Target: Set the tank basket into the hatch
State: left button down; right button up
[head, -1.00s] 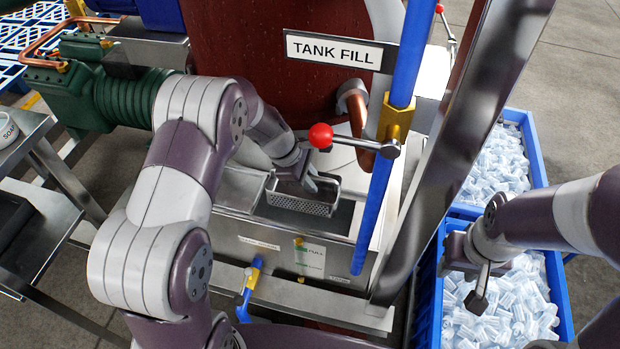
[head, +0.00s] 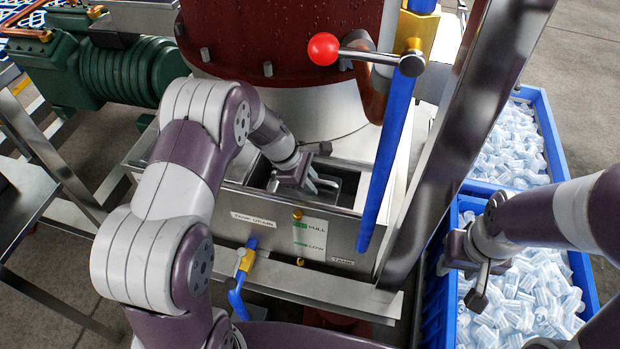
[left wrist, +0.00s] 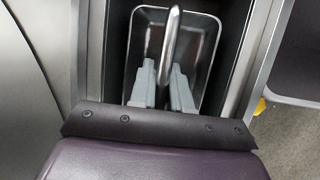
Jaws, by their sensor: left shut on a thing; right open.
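The tank basket (left wrist: 206,42) is a metal box with a looped bar handle (left wrist: 172,30). My left gripper (head: 312,187) is shut on this handle; its two fingers (left wrist: 166,90) sit on either side of the bar in the left wrist view. The basket is down inside the rectangular hatch (head: 258,176) in the steel tank top, with dark gaps beside it. Whether its bottom rests on anything is hidden. In the head view my gripper and the tank wall cover much of it. My right gripper (head: 478,292) is open and empty above a crate of ice.
A blue upright pipe (head: 388,150) and a red-knobbed lever (head: 324,48) stand close to the right of the hatch. A slanted steel post (head: 465,130) is beyond them. Blue crates (head: 545,125) of tube ice stand at the right. A green motor (head: 120,72) is at the back left.

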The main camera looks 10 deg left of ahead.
pick_arm(q)
jog(key=shift+f, duration=0.3)
jog(key=shift+f, duration=0.15)
jog(key=c, duration=1)
grip_release()
